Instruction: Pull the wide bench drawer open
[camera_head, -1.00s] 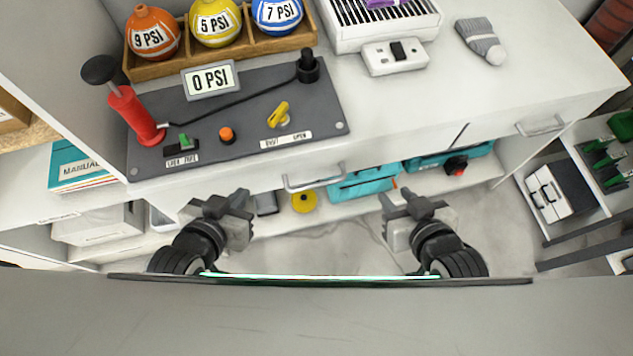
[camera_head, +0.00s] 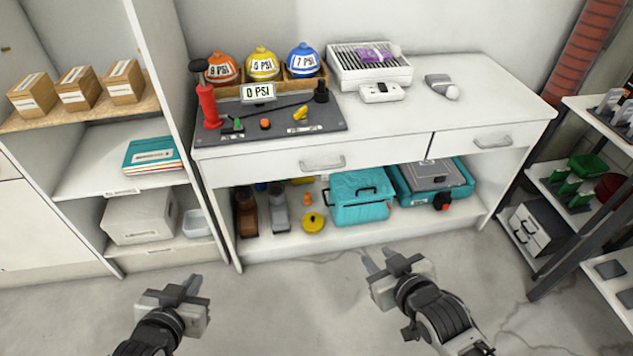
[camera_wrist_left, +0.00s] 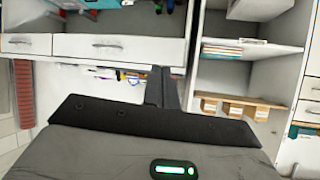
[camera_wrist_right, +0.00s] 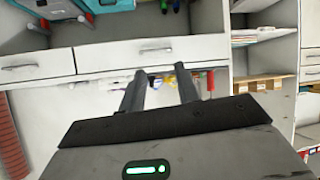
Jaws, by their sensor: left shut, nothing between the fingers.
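The wide bench drawer (camera_head: 255,168) is shut under the left part of the white bench top. Its bar handle (camera_head: 322,163) is at the middle of its front. In the left wrist view the drawer front (camera_wrist_left: 150,48) appears upside down, and the right wrist view shows it (camera_wrist_right: 110,58) too. My left gripper (camera_head: 190,284) is shut and empty, in front of the bench and low in the head view. My right gripper (camera_head: 379,262) is open and empty, its two fingers apart. Both grippers are clear of the handle.
A narrower drawer (camera_head: 480,140) is to the right. A pump panel (camera_head: 285,125) and pressure balls stand on the bench top. A teal cooler (camera_head: 358,196) and toolbox sit on the lower shelf. Shelving flanks the bench left and right. The floor (camera_head: 290,300) in front is bare.

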